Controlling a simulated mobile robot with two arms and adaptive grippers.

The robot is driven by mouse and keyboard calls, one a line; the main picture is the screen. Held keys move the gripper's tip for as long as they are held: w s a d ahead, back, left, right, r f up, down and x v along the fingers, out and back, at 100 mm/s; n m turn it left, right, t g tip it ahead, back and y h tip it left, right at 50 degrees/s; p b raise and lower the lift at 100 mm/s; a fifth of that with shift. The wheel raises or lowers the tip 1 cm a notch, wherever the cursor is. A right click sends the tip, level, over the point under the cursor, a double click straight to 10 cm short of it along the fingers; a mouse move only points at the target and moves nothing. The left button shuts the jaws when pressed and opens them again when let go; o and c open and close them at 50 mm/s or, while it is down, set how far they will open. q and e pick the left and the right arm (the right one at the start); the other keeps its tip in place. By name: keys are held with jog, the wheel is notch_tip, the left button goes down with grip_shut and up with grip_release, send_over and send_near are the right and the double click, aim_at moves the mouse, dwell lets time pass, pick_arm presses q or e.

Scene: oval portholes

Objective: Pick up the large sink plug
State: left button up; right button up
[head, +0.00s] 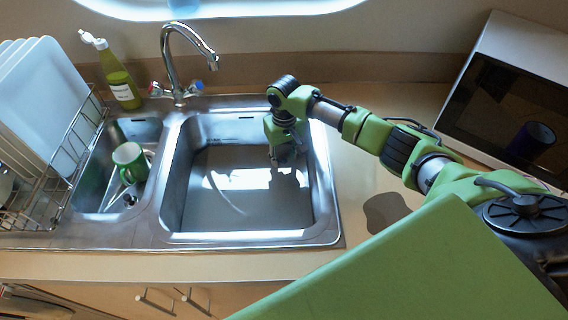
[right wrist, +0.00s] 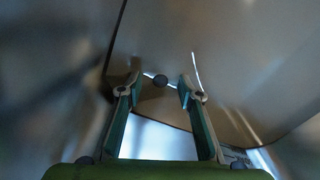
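My right gripper (head: 286,160) reaches down into the large right sink basin (head: 180,195), near its back right corner. In the right wrist view the two fingers of this gripper (right wrist: 160,84) stand apart, open. A small dark round thing (right wrist: 160,81) shows between the fingertips; it looks like the knob of the large sink plug. I cannot tell whether the fingers touch it. In the head view the gripper hides this spot, and I cannot make out the plug. My left gripper is not in view.
The small left basin holds a green mug (head: 130,162). The faucet (head: 182,60) arches at the back between the basins. A dish rack (head: 62,185) with plates stands at left, a green bottle (head: 121,84) behind. A microwave (head: 505,95) is at right. The basin walls surround my right gripper.

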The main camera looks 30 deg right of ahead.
grip_shut()
jog(key=shift+r, duration=0.1)
